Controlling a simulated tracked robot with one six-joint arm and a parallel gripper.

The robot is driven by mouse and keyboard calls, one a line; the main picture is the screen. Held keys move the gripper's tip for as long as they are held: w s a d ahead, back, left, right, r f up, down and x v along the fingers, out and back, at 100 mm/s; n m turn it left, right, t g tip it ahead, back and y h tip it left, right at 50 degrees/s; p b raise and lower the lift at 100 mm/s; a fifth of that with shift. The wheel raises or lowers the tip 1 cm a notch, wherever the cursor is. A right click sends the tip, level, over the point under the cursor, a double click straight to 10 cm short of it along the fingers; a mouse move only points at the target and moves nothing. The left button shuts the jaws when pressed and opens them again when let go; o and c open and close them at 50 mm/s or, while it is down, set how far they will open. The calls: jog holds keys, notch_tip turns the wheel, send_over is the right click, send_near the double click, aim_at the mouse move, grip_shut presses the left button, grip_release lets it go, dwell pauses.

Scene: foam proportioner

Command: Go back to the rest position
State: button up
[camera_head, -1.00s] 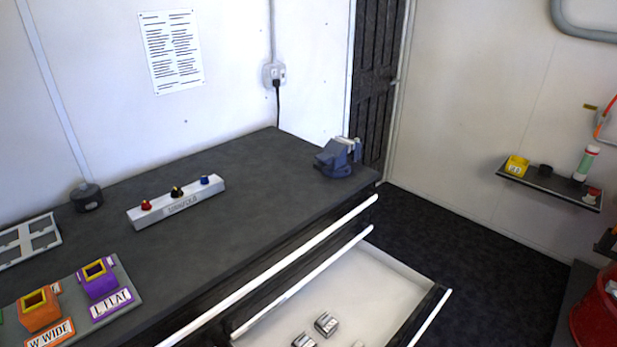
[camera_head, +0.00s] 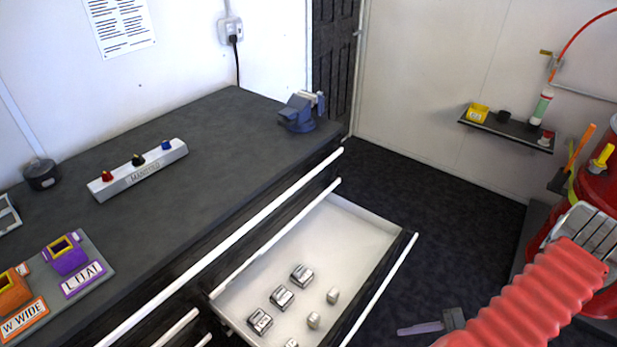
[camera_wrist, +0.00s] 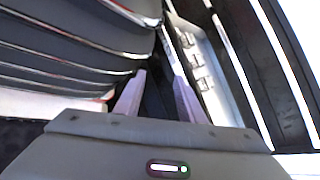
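My gripper shows in the wrist view (camera_wrist: 160,78), its two pale purple fingers apart with nothing held between them. In the head view part of my gripper (camera_head: 420,328) shows low at the bottom, over the dark floor in front of the open drawer. My red ribbed arm cover runs up to the right of it. The wrist view looks along the drawer fronts, with the open drawer (camera_wrist: 222,98) beyond the fingers. No other object touches the gripper in view.
The open drawer (camera_head: 352,215) holds several small metal blocks. On the bench (camera_head: 225,150) are a manifold (camera_head: 137,170), a blue vise (camera_head: 297,113) and labelled orange and purple blocks. A wall shelf (camera_head: 510,130) and red equipment stand at right. Dark floor lies between.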

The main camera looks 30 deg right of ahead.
jog(key=w+a+r+n+g+h, duration=0.2)
jog(key=w+r+g+h, duration=0.1)
jog(key=r, duration=0.4)
jog(key=w+a+r+n+g+h, duration=0.2)
jog(key=w+r, duration=0.2)
jog(key=r, duration=0.4)
jog(key=w+a+r+n+g+h, duration=0.2)
jog(key=w+r+n+g+h, duration=0.1)
jog(key=r, duration=0.4)
jog(key=w+a+r+n+t+h, duration=0.2)
jog(key=a+r+n+t, duration=0.4)
jog(key=a+r, duration=1.3)
jog(key=w+a+n, duration=0.1)
jog(key=a+n, duration=0.1)
jog(key=n, duration=0.1)
jog(key=shift+w+a+t+h, duration=0.15)
jog(key=shift+a+t+h, duration=0.15)
jog(key=shift+h, duration=0.1)
jog(key=shift+c, duration=0.6)
